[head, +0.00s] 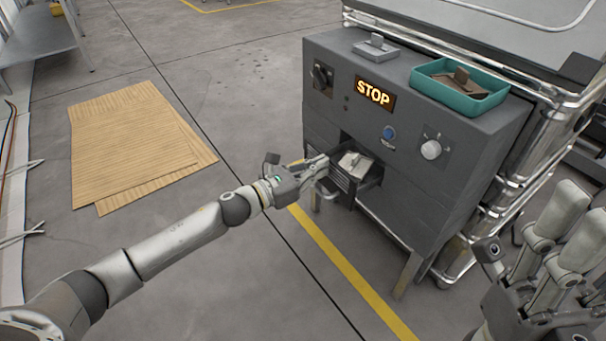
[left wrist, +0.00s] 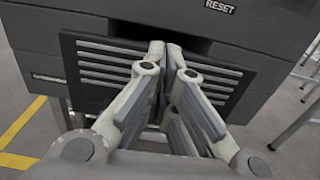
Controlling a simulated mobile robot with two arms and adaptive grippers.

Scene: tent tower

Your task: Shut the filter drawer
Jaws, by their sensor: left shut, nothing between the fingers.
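The filter drawer (head: 341,186) stands pulled out of the dark grey cabinet, with a pale, blocky thing (head: 356,163) inside. Its slatted front (left wrist: 95,72) fills the middle of the left wrist view, with a dark gap above it. My left gripper (head: 321,164) is shut and empty at the drawer's front. In the left wrist view the closed fingertips (left wrist: 172,48) lie over the upper middle of that front; I cannot tell whether they touch it. My right gripper (head: 572,222) is at the lower right, away from the drawer, its jaw state unclear.
The cabinet (head: 455,165) carries a lit STOP sign (head: 375,93), knobs and a blue button. A teal tray (head: 487,101) and a small grey block (head: 376,47) sit on top. Cardboard sheets (head: 135,145) lie on the left floor. The floor before the drawer is clear.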

